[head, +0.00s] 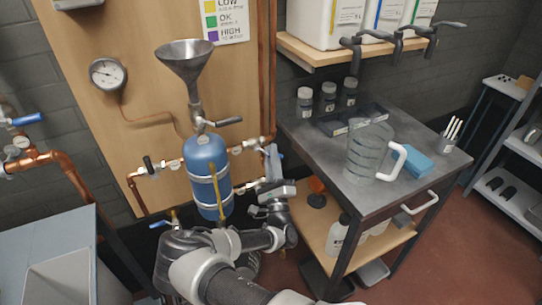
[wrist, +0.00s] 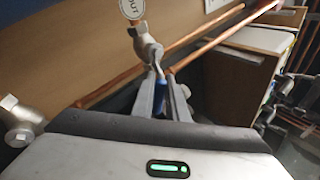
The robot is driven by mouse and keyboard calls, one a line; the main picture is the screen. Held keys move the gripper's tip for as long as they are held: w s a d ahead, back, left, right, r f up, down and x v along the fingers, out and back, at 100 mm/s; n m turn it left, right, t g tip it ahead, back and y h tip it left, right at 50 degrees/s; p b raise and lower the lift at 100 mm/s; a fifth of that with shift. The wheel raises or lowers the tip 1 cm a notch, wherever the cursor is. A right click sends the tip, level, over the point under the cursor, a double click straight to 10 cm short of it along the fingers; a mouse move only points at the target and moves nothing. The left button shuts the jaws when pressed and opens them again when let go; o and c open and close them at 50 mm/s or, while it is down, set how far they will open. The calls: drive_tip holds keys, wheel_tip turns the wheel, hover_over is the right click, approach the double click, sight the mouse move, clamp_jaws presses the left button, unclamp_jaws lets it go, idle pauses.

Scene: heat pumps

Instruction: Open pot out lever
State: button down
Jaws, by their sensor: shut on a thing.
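The pot is a blue upright cylinder (head: 205,160) strapped to the wooden board, with a metal funnel (head: 184,58) above it. Copper pipe runs out on both sides of it. In the wrist view a metal valve (wrist: 147,46) sits under a round tag reading OUT (wrist: 132,9). Its lever has a blue grip (wrist: 161,88). My gripper (wrist: 167,88) is shut on this lever, one finger on each side. In the head view my gripper (head: 272,160) is just right of the pot, and it hides the lever there.
A dark-topped table (head: 310,140) on the right holds a clear jug (head: 369,152), a blue sponge (head: 413,161) and small jars. A sink (head: 62,275) is at lower left. Copper pipes (wrist: 215,42) run close to my gripper. Red floor is open at right.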

drive_tip(key=c, duration=1.7)
unclamp_jaws()
drive_tip(key=shift+c, duration=0.2)
drive_tip(key=v, duration=1.7)
drive_tip(key=shift+s+p, duration=0.2)
drive_tip(key=shift+p, duration=0.15)
